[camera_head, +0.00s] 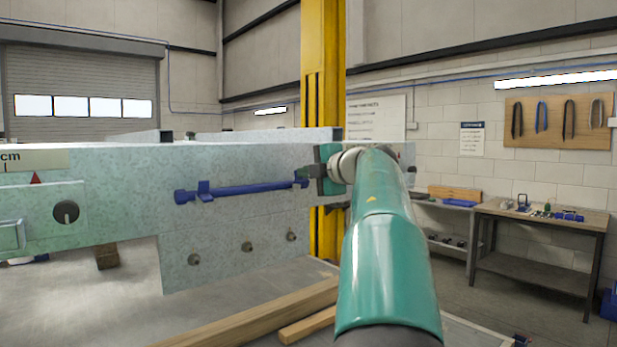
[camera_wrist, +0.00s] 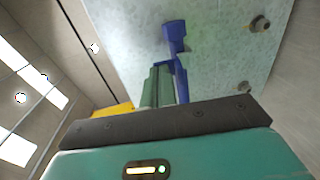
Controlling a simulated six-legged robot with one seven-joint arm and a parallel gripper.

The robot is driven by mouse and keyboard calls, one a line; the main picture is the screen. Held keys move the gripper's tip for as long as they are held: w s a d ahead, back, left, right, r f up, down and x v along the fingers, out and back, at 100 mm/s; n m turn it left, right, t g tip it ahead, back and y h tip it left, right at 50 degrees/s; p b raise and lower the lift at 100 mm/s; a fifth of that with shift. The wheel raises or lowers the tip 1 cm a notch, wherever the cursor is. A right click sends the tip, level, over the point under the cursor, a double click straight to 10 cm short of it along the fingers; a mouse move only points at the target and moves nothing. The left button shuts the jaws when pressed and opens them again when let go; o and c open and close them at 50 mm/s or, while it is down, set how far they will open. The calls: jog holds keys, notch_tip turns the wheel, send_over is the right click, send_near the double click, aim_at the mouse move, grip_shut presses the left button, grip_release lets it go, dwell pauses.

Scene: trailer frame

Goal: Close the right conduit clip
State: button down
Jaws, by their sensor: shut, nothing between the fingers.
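A blue conduit (camera_head: 250,189) runs nearly level along the grey metal frame side (camera_head: 225,225) in the head view. A blue clip (camera_head: 204,190) stands up near its left end. The right clip (camera_head: 300,179) is at the conduit's right end, small and partly hidden by my gripper; I cannot tell whether it is open. My gripper (camera_head: 304,172) is shut and empty, right at that end. In the wrist view, my gripper's fingers (camera_wrist: 158,86) are together, beside the blue conduit (camera_wrist: 181,82). Whether they touch it I cannot tell.
Several bolts (camera_head: 247,246) protrude below the conduit. A black knob (camera_head: 66,211) is on the frame at left. A yellow post (camera_head: 322,90) rises behind my gripper. Wooden beams (camera_head: 250,325) lie below. A workbench (camera_head: 540,215) stands apart at right.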

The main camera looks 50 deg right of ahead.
jog(key=shift+w+r, duration=0.7)
jog(key=shift+w, duration=0.15)
jog(key=shift+w+d+r, duration=0.1)
jog(key=shift+w+r, duration=0.05)
jog(key=shift+w, duration=0.35)
jog(key=shift+w+d+r, duration=0.1)
jog(key=shift+w+r, duration=0.05)
jog(key=shift+w, duration=0.3)
jog(key=shift+r, duration=0.1)
dwell(0.6)
jog(key=s+a+r, duration=0.1)
jog(key=s+r, duration=0.8)
jog(key=s, duration=0.1)
jog(key=shift+s, duration=0.2)
jog(key=shift+r, duration=0.1)
